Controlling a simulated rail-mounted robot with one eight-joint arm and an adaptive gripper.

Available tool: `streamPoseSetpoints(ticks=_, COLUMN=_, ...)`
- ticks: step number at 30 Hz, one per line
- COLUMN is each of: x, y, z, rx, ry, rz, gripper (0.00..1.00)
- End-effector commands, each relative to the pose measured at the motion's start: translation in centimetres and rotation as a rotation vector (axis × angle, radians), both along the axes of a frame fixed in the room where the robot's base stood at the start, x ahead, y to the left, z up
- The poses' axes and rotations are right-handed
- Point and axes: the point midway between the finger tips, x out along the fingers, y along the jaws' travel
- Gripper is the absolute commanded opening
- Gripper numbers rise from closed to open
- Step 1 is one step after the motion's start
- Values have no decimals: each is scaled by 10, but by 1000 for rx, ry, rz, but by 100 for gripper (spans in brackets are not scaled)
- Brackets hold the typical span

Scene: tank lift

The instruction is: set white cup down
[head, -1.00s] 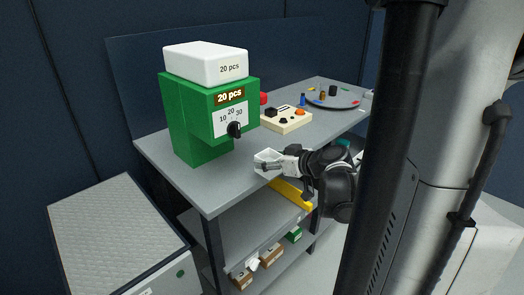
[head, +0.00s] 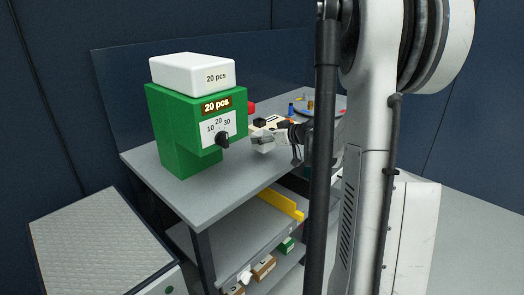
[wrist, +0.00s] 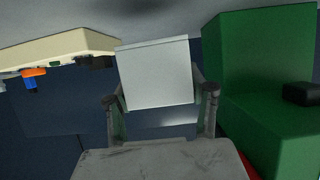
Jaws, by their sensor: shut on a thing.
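The white cup (wrist: 155,75) is between the two fingers of my gripper (wrist: 160,100) in the wrist view. My gripper is shut on it. In the head view my gripper (head: 264,142) is at the grey table (head: 222,200), just right of the green dispenser's dial. The cup shows there only as a small pale shape, partly hidden by the fingers. I cannot tell whether the cup touches the table top.
The green dispenser (head: 173,130) with a white box (head: 192,73) on top stands close left. A cream control box (head: 270,121) is just behind my gripper. A round tray (head: 339,104) lies farther back. The table's front left is clear.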

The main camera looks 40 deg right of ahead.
Motion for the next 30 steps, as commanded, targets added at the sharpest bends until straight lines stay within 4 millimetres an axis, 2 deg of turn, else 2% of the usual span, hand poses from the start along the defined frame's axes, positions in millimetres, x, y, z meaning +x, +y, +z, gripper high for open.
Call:
streamPoseSetpoints(ticks=5, x=0, y=0, z=-12, rx=0, ry=0, rz=0, gripper=24)
streamPoseSetpoints(ticks=12, x=0, y=0, z=-41, rx=0, ry=0, rz=0, gripper=24)
streamPoseSetpoints(ticks=25, x=0, y=0, z=-48, rx=0, ry=0, rz=0, gripper=24)
streamPoseSetpoints(ticks=26, x=0, y=0, z=-47, rx=0, ry=0, rz=0, gripper=54)
streamPoseSetpoints(ticks=30, x=0, y=0, z=-46, rx=0, ry=0, rz=0, gripper=69)
